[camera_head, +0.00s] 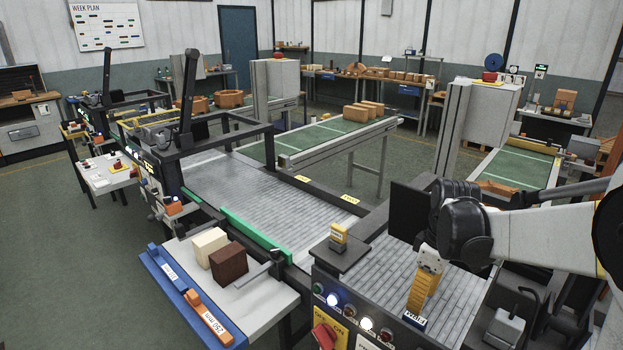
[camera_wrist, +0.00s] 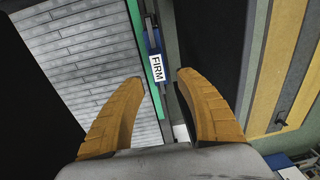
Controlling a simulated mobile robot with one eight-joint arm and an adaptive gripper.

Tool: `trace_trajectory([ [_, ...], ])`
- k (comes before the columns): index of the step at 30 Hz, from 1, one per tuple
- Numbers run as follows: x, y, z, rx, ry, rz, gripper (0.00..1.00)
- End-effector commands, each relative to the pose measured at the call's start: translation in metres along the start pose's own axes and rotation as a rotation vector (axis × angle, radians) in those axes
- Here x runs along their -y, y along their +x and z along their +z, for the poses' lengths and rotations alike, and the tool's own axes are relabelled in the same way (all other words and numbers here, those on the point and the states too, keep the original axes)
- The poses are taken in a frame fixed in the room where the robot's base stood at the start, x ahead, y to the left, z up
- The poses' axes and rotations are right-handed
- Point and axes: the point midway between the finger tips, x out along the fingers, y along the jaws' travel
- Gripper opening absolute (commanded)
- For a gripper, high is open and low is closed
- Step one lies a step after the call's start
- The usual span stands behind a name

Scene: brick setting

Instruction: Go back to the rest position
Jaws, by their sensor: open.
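My gripper (camera_head: 420,298) hangs over the front roller conveyor at the right of the head view, its orange-yellow fingers pointing down. In the wrist view my gripper (camera_wrist: 156,80) is open, with a wide gap between the two fingers and nothing held. A blue part with a white label reading FIRM (camera_wrist: 155,68) shows beyond the gap, beside a green strip (camera_wrist: 158,100). In the head view a small blue-and-white label (camera_head: 414,321) shows just below the fingertips; I cannot tell whether they touch.
A cream block (camera_head: 204,245) and a dark brown block (camera_head: 229,262) stand on a pale side table, behind a blue rail (camera_head: 190,300). A yellow-and-black item (camera_head: 339,236) stands near the control panel (camera_head: 350,315). The long roller bed (camera_head: 250,190) is clear.

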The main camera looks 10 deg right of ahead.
Motion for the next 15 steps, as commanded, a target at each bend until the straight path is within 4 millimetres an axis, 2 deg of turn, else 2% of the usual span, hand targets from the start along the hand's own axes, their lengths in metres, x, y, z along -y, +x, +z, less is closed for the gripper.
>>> trace_trajectory([
  [5,0.027,-0.019,-0.005,-0.040,0.073,0.064,0.42],
  [9,0.062,-0.040,-0.009,-0.119,0.190,0.147,0.42],
  [15,0.114,-0.059,-0.008,-0.280,0.365,0.237,0.42],
])
